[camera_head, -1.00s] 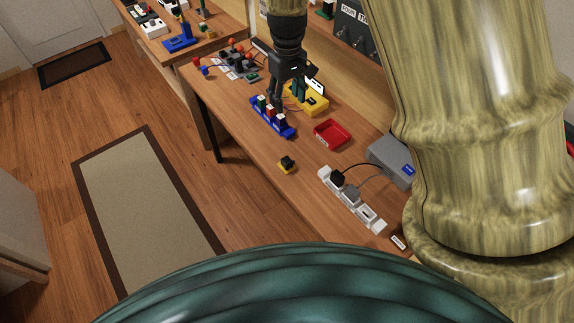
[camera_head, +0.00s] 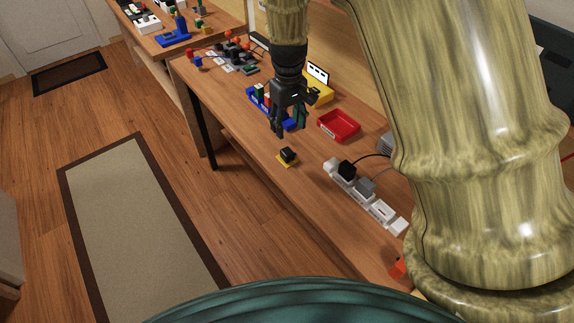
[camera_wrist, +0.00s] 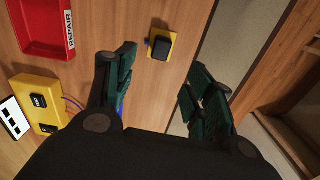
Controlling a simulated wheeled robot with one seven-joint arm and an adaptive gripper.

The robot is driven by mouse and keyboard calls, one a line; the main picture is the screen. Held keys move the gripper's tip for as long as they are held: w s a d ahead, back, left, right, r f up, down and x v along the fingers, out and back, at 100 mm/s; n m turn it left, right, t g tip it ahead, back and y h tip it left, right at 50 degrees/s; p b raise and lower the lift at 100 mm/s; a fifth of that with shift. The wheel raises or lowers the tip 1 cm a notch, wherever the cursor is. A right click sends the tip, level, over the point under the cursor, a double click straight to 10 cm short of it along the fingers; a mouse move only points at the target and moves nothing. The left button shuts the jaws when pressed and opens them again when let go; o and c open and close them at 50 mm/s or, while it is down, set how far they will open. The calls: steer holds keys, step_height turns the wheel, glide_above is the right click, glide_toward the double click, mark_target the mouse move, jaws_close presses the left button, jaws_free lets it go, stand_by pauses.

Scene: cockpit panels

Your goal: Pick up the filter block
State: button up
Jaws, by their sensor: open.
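A small black block (camera_head: 287,154) sits on a yellow square base on the wooden table, near its front edge. It is probably the filter block, though no label shows. In the wrist view the same black block (camera_wrist: 161,47) lies just beyond the fingertips, roughly in line with the gap between them. My gripper (camera_head: 287,128) is open, empty and pointing down, between the blue rack and the black block. Its two dark green-padded fingers (camera_wrist: 160,72) are spread wide in the wrist view. The blue rack (camera_head: 290,124) with coloured blocks is partly hidden behind my gripper.
A red tray (camera_head: 352,128), marked REPAIR in the wrist view, stands right of my gripper. A yellow box (camera_head: 322,98) is behind it. A white power strip (camera_head: 383,212) with plugs and cables lies nearer. Bare table surrounds the black block. The table's front edge is close.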

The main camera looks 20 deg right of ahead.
glide_above(287, 151)
steer(key=shift+d+f, duration=0.15)
steer(key=shift+f, duration=3.2)
steer(key=shift+f+p, duration=0.95)
steer(key=shift+f, duration=1.75)
steer(key=c, duration=1.1)
